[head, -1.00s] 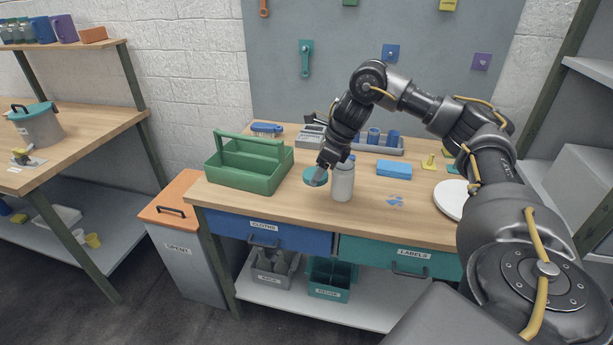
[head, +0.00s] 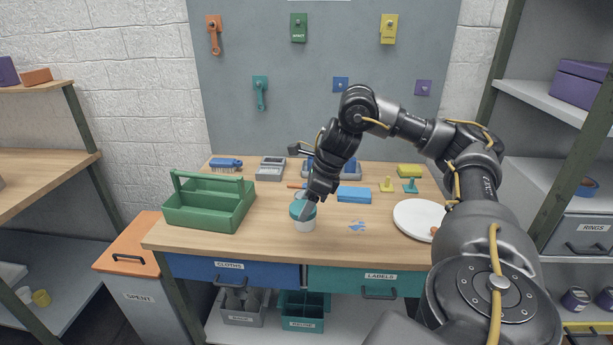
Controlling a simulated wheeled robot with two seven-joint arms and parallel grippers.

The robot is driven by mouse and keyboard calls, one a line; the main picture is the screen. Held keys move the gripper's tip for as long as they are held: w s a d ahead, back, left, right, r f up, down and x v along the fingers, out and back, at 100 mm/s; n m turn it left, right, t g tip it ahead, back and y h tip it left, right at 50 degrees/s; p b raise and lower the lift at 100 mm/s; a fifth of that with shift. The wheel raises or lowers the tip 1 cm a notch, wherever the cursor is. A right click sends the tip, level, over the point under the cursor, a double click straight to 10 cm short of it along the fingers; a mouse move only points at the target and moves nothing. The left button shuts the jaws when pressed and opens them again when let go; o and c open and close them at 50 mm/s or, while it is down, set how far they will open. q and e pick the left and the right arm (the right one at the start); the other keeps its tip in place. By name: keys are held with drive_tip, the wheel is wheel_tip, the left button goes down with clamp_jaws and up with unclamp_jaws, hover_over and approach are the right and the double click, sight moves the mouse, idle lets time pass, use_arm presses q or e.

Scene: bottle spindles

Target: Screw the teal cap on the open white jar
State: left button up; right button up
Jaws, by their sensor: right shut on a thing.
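The teal cap (head: 299,212) is over the top of the white jar (head: 304,226), which stands upright on the wooden bench near its front middle. The cap covers the jar's mouth; I cannot tell whether it is seated or threaded. My right gripper (head: 308,207) reaches down from above, shut on the teal cap, and its fingers hide part of the cap's right side. My left gripper is not in view.
A green caddy (head: 211,205) stands left of the jar. A blue block (head: 354,194), a blue scrap (head: 357,225) and a white plate (head: 421,219) lie to the right. A grey tray (head: 352,169) is behind the gripper. The bench front around the jar is clear.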

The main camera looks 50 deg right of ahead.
drive_tip(key=a+f+n+g, duration=0.3)
drive_tip(key=a+n, duration=0.6)
drive_tip(key=a, duration=0.4)
drive_tip(key=a+f+n+g+y, duration=0.1)
drive_tip(key=a+f+n+g, duration=0.2)
drive_tip(key=a+n, duration=0.6)
drive_tip(key=a, duration=0.4)
drive_tip(key=shift+s+a+f+n, duration=0.2)
drive_tip(key=shift+a+n, duration=0.1)
drive_tip(key=shift+n, duration=0.1)
